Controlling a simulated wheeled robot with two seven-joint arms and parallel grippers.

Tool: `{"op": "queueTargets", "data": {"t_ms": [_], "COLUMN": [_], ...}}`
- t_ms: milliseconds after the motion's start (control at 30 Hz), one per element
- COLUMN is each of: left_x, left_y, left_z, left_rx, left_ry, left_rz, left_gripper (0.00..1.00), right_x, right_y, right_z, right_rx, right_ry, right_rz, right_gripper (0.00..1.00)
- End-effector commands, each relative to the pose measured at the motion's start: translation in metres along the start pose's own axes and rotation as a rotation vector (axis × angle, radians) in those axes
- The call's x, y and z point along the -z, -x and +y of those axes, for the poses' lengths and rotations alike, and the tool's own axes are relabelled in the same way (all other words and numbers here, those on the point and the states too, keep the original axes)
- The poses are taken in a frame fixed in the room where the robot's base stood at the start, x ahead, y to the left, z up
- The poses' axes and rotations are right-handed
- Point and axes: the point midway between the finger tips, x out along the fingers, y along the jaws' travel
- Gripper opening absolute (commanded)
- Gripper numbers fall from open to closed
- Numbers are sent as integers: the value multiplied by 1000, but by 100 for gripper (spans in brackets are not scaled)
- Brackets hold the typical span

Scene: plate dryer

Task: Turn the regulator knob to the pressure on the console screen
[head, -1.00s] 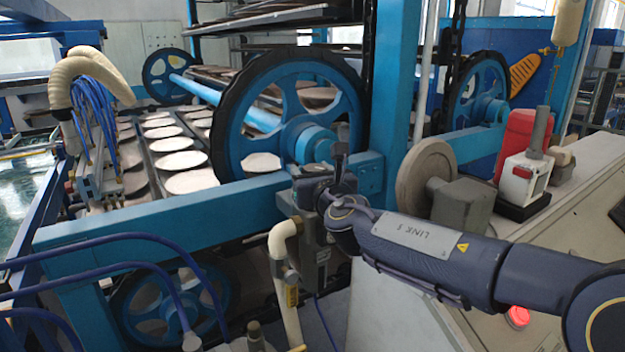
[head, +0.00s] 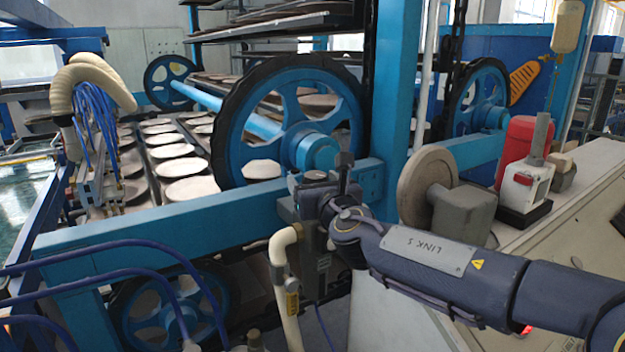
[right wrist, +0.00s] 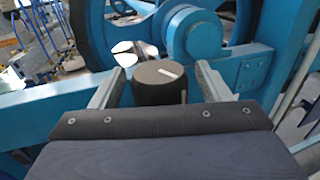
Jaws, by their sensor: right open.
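The knob (right wrist: 160,84) is a dark upright cylinder with a short pale mark on its top, in the middle of the right wrist view. My right gripper (right wrist: 158,88) is open, with one grey finger on each side of the knob and gaps visible between. A thin pale upright mark also shows at the knob's right side. In the head view my right gripper (head: 322,182) is at the blue beam, above a grey fitting (head: 322,262) with a cream hose; the knob is hard to make out there. No readable pressure screen shows. My left gripper is not in view.
A blue wheel (head: 230,130) stands right behind the gripper, and a blue post (head: 395,100) rises to its right. A grey round disc (head: 425,185) and the pale console (head: 590,190) lie right of it. White plates (head: 185,167) lie on the dryer rows at left.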

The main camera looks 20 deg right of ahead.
Motion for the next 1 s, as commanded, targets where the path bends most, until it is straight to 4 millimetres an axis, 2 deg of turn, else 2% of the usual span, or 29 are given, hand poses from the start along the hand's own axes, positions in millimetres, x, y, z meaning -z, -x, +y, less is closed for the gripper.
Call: {"op": "queueTargets", "data": {"t_ms": [200,400,1000], "left_x": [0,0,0], "left_y": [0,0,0], "left_z": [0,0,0], "left_rx": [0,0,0], "left_ry": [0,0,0], "left_rz": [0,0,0], "left_gripper": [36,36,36], "right_x": [0,0,0], "right_y": [40,60,63], "right_z": [0,0,0], "right_rx": [-1,-1,-1], "right_ry": [0,1,1], "right_rz": [-2,-1,-1], "right_gripper": [70,70,70]}}
